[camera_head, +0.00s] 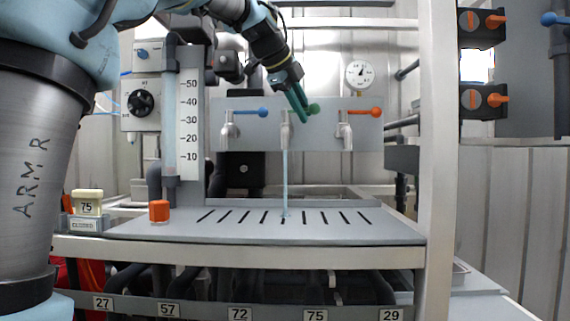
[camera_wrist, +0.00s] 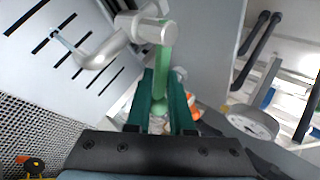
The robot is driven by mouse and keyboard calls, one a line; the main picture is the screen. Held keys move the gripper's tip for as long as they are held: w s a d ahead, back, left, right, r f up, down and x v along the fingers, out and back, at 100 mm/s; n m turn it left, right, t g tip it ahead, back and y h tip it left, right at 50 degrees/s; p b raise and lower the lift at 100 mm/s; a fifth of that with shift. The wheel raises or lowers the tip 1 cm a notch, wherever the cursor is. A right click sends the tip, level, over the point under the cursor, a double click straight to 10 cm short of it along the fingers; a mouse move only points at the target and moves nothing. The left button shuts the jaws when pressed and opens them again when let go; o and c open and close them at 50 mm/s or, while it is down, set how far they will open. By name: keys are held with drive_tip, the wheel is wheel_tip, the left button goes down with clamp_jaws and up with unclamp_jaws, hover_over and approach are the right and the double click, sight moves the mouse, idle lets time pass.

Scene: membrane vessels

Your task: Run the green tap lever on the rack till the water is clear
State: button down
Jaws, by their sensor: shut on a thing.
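The green tap lever (camera_head: 314,108) is on the middle of three taps on the grey panel and points right. In the wrist view the green lever (camera_wrist: 164,58) runs from the round tap top down between my teal fingers. My gripper (camera_head: 302,114) is shut on the lever, reaching it from above; it also shows in the wrist view (camera_wrist: 163,92). The middle tap (camera_head: 286,132) lets out a thin pale blue stream of water (camera_head: 285,175), which falls onto the slotted grey tray (camera_head: 260,232). The lever's tip is partly hidden between my fingers in the wrist view.
A blue-levered tap (camera_head: 230,128) stands left and an orange-levered tap (camera_head: 345,130) right, both close to my gripper. A pressure gauge (camera_head: 361,74) is above right. A scaled tube (camera_head: 188,115), an orange cap (camera_head: 159,211) and a rack post (camera_head: 437,150) flank the tray.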

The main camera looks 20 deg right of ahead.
drive_tip(key=shift+d+n+t+y+p, duration=0.35)
drive_tip(key=shift+n+t+p, duration=0.15)
drive_tip(key=shift+n, duration=0.2)
drive_tip(key=n+t+y+p, duration=0.1)
drive_tip(key=n, duration=0.1)
drive_tip(key=w+d+n+t+y+p, duration=0.1)
drive_tip(key=n, duration=0.1)
drive_tip(key=w+n+t+y+p, duration=0.1)
drive_tip(key=n+y+p, duration=0.1)
drive_tip(key=shift+w+d+n, duration=0.2)
drive_tip(key=shift+d+n, duration=0.1)
drive_tip(key=shift+d, duration=0.1)
drive_tip(key=c, duration=0.8)
unclamp_jaws()
